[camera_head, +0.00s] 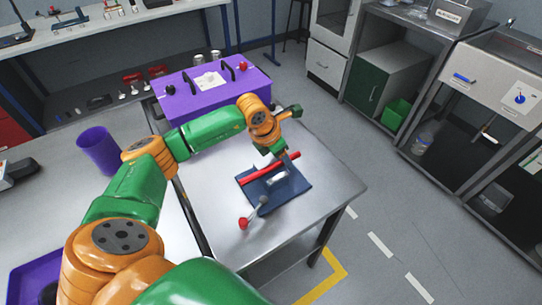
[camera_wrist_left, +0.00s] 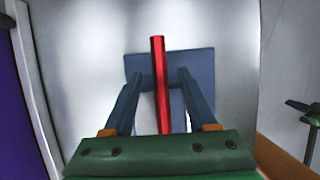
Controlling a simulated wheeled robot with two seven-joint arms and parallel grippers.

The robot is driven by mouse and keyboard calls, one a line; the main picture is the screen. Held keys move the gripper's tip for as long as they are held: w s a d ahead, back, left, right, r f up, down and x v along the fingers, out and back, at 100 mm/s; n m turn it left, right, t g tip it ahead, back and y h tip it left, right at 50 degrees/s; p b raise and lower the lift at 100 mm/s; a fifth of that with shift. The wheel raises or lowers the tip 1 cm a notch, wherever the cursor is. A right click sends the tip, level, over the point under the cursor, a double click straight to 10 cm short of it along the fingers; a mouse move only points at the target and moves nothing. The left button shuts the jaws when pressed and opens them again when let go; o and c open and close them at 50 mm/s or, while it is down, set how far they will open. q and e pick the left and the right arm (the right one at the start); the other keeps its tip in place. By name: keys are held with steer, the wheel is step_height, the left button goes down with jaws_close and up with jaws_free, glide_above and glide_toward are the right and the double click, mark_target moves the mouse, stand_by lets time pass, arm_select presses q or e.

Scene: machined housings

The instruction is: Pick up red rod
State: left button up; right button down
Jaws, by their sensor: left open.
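The red rod (camera_head: 262,172) lies across a dark blue pad (camera_head: 301,187) on the metal table. My left gripper (camera_head: 281,160) reaches down over the rod from above; its fingers are partly hidden in the head view. In the left wrist view the rod (camera_wrist_left: 159,75) runs between the two open blue fingers of my left gripper (camera_wrist_left: 161,76), with a gap on each side. The pad (camera_wrist_left: 202,62) lies beneath it there. I cannot tell how far the fingertips are above the pad. My right gripper is not in view.
A tool with a red knob (camera_head: 243,223) lies near the pad. A purple box (camera_head: 205,99) with black handles stands at the table's back. A purple cup (camera_head: 98,150) stands on the left bench. The table's right side is bare.

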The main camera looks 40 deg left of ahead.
arm_select(q)
jaws_close()
